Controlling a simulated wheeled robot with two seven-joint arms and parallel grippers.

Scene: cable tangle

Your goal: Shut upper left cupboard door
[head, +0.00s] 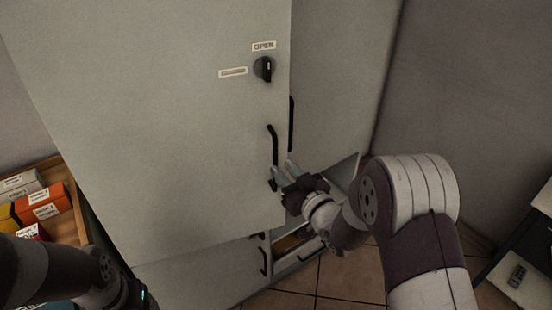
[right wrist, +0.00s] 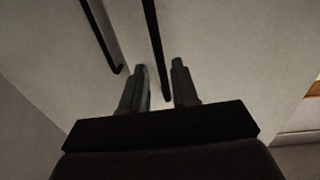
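The upper left cupboard door (head: 170,130) is a large pale grey panel filling the middle of the head view. Its lower right part stands a little forward of the right door (head: 340,70), so it looks ajar. It has a black bar handle (head: 273,143) near its right edge. My right gripper (head: 277,178) is at the lower end of this handle. In the right wrist view its two fingers (right wrist: 158,88) are apart, with a black bar handle (right wrist: 156,50) between them; contact is unclear. My left arm shows at bottom left, but its gripper fingers are out of view.
A black knob (head: 263,69) sits below an OPEN label (head: 264,46). The right door's handle (head: 291,123) is close beside the left door's edge. Drawers (head: 295,245) lie below. A wooden shelf with boxes (head: 42,200) is at left. A dark cabinet (head: 525,250) stands at right.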

